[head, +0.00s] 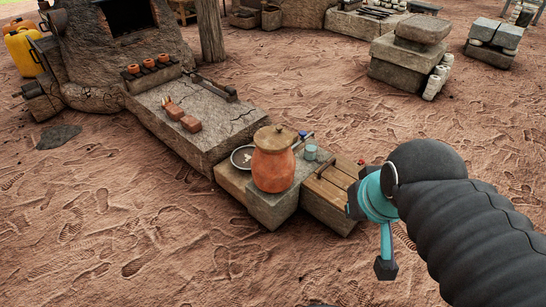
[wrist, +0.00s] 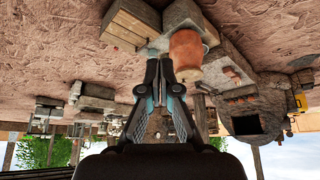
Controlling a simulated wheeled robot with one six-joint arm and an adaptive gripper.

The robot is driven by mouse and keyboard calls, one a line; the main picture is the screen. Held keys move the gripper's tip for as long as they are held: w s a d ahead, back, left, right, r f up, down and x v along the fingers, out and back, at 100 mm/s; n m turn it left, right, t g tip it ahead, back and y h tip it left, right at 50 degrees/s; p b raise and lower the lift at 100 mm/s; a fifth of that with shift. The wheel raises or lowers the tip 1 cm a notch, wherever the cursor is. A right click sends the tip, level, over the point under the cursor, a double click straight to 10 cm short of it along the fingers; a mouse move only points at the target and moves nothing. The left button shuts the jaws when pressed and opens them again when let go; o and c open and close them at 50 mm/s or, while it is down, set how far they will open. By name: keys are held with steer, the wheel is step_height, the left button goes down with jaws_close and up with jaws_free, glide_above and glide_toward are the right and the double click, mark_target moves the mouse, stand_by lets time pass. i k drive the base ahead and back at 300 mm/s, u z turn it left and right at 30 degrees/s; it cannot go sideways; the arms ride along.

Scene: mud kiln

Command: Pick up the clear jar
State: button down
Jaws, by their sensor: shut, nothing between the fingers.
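The clear jar (head: 310,152) is a small pale-blue see-through vessel in the head view. It stands upright just right of a large orange clay pot (head: 273,165) with a tan lid. My gripper (wrist: 159,62) shows in the wrist view, its two dark fingers close together and empty. In the wrist view, which is upside down, the fingertips point towards the spot beside the clay pot (wrist: 186,52). I cannot clearly make out the jar there.
A shallow bowl (head: 242,157) sits left of the pot. A wooden crate (head: 330,192) stands right of the jar. A long stone slab (head: 195,118) with bricks lies behind left, near the mud kiln (head: 110,60). The sandy ground in front is clear.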

mark_target(312, 145)
steer(key=u, duration=2.1)
steer(key=i, duration=2.6)
steer(key=z, duration=4.15)
